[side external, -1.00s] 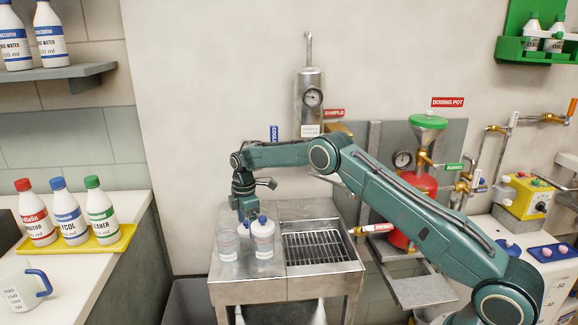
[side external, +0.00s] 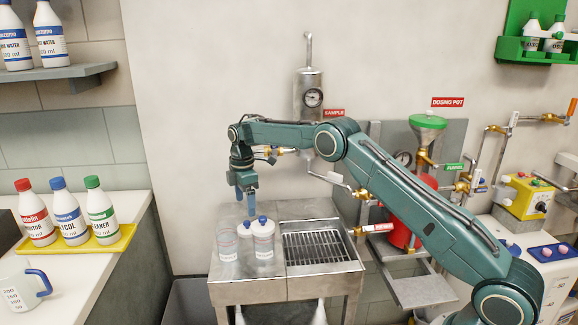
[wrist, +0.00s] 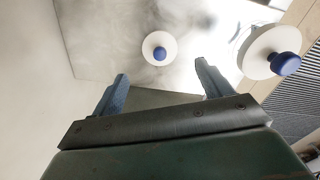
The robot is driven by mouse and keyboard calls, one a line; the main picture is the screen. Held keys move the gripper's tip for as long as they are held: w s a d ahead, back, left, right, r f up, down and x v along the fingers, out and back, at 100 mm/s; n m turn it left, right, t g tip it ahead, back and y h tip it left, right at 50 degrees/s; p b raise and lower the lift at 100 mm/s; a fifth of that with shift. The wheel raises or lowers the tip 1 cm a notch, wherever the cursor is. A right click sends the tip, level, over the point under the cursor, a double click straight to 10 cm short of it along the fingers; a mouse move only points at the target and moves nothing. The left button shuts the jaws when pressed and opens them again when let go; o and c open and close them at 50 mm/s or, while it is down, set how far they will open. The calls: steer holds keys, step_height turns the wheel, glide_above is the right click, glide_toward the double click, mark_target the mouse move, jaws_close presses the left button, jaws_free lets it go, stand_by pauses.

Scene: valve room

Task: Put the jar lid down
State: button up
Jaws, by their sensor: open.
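The jar lid, a white disc with a blue knob (wrist: 160,48), lies knob up on the steel bench top in the wrist view. In the side view the lid (side external: 244,228) is partly hidden behind and between two clear jars. The left jar (side external: 227,244) looks open at the top. The right jar (side external: 264,243) wears a similar white lid with a blue knob (wrist: 275,52). My gripper (side external: 247,212) points down above the loose lid, apart from it. Its blue fingers (wrist: 160,74) are spread and empty.
The steel bench (side external: 240,289) has a drain grate (side external: 318,248) right of the jars. A gauge cylinder (side external: 309,92) and thin pipework are on the wall behind my arm. A counter with bottles on a yellow tray (side external: 95,246) stands at the left.

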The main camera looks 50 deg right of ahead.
steer(key=shift+r, duration=0.1)
stand_by(0.4)
steer(key=shift+s+a+r, duration=0.1)
steer(key=shift+s+r, duration=0.05)
steer(key=shift+r, duration=0.45)
steer(key=s+a+r+m+t, duration=0.35)
steer(key=s+r+m, duration=0.35)
steer(key=s+r, duration=1.3)
steer(key=s+a+f+m+t, duration=0.1)
steer(key=s+m, duration=0.2)
steer(key=s, duration=0.9)
steer(key=s+a+f+m+t, duration=0.1)
steer(key=s+a+m, duration=0.1)
steer(key=s, duration=1.1)
steer(key=shift+s+a+f+m, duration=0.15)
steer(key=shift+s+f+m, duration=0.15)
steer(key=shift+m, duration=0.5)
